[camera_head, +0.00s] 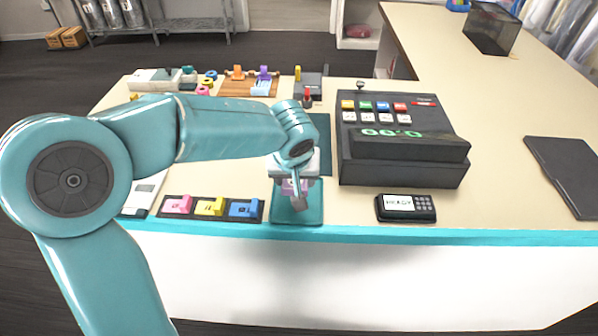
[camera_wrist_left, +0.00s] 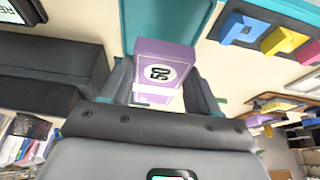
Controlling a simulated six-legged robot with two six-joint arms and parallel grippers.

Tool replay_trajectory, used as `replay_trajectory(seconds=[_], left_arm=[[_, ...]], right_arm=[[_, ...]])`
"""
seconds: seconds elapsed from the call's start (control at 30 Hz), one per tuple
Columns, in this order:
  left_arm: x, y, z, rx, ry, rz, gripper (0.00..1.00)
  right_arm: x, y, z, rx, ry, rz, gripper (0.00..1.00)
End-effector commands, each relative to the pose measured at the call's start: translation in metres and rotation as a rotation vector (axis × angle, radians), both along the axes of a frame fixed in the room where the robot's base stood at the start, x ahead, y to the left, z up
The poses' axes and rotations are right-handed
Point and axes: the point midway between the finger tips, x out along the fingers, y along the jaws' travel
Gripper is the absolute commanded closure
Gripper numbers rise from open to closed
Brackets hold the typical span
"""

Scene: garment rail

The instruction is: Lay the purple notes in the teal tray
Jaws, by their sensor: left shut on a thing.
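The purple notes (camera_head: 288,187) are a small block held in my left gripper (camera_head: 296,197). In the left wrist view the purple notes (camera_wrist_left: 163,62) sit between the dark fingers of my left gripper (camera_wrist_left: 165,82), with a white label and dark print facing the camera. The teal tray (camera_head: 314,215) lies flat at the counter's front edge, directly under the gripper. The teal tray also shows behind the notes in the wrist view (camera_wrist_left: 128,30). Whether the notes touch the tray is hard to tell. My right gripper is not in view.
A dark holder with pink, yellow and blue clips (camera_head: 210,207) stands just left of the tray. A card reader (camera_head: 405,208) and a black cash register (camera_head: 400,150) stand to the right. A wooden rack (camera_head: 249,83) is behind.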

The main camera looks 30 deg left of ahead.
Motion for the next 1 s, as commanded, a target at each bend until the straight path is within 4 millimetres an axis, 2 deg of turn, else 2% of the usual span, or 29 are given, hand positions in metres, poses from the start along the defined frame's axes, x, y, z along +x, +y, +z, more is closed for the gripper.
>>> replay_trajectory(seconds=[0.47,0.6,0.77,1.0], left_arm=[[0.002,-0.001,-0.054,0.000,0.002,-0.001,0.70],[0.003,-0.002,-0.068,0.000,0.000,0.000,0.70],[0.005,-0.001,-0.075,0.000,0.000,0.000,0.70],[0.005,-0.001,-0.075,0.000,0.000,0.000,0.70]], right_arm=[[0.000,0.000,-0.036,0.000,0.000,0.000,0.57],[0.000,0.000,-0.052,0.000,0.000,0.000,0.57],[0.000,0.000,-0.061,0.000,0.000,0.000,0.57],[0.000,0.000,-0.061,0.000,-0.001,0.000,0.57]])
